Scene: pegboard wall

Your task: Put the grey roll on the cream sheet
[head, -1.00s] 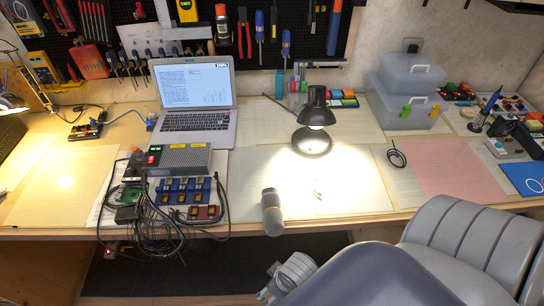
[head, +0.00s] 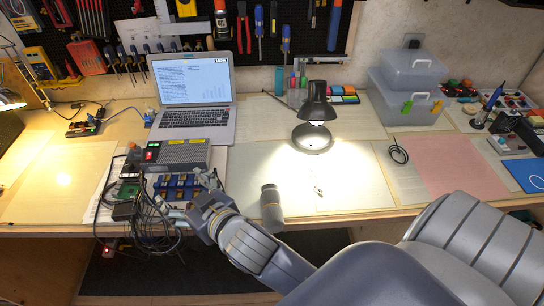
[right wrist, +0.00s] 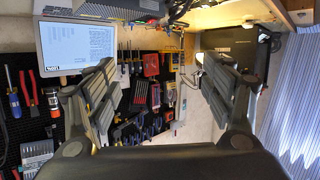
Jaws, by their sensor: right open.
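The grey roll (head: 271,207) is a dark grey cylinder with a lighter end, at the front edge of the bench in the head view. It overlaps the edge of a pale sheet. A cream sheet (head: 50,205) lies flat on the left of the bench under warm lamp light. My right gripper (head: 192,200) is left of the roll, over the cables and blue blocks, apart from the roll. Its fingers are spread with nothing between them, as the right wrist view (right wrist: 160,85) also shows. The roll is not visible there. My left gripper is not in view.
A laptop (head: 195,120) and a grey device (head: 178,155) stand behind my right gripper, with loose cables (head: 150,222) below. A black lamp (head: 313,125) stands behind the roll. A pink sheet (head: 455,167) and clear bins (head: 405,105) are at the right.

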